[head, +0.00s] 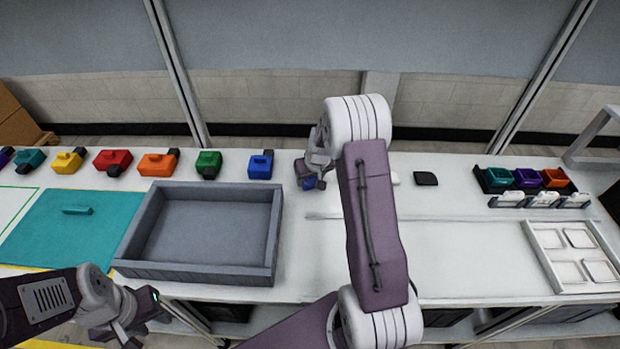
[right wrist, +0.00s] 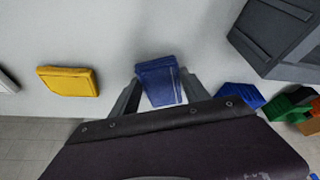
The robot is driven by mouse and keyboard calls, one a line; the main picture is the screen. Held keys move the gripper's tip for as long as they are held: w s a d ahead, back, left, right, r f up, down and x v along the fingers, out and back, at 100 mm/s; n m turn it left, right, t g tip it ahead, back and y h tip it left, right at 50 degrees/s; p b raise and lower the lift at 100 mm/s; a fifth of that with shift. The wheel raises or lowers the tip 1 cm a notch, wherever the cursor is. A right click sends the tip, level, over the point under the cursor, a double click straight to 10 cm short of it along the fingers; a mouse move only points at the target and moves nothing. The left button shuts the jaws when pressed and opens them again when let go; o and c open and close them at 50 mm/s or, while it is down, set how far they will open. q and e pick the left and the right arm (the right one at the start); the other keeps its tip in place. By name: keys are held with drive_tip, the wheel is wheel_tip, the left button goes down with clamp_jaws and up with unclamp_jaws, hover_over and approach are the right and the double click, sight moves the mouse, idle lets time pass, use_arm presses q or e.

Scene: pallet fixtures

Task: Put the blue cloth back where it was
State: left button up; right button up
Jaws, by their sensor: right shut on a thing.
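The blue cloth (right wrist: 162,80) is a folded blue pad between the two fingers of my right gripper (right wrist: 160,92). In the head view the cloth (head: 306,184) shows as a small blue patch under my right gripper (head: 312,178), near the back of the white table, right of the grey tray. My right gripper is shut on the cloth. I cannot tell whether the cloth touches the table. My left gripper (head: 138,328) is low at the left front, away from the cloth; its fingers are not clear enough to tell open from shut.
A grey tray (head: 275,240) stands left of the cloth. Coloured boxes, including a blue one (head: 260,166), line the back edge. A yellow folded pad (right wrist: 68,81) lies beside the cloth in the wrist view. A black pad (head: 426,178) lies further right; the table's middle right is clear.

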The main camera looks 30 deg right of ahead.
drive_tip(key=shift+f, duration=0.1)
drive_tip(key=shift+f, duration=0.15)
drive_tip(key=o, duration=1.3)
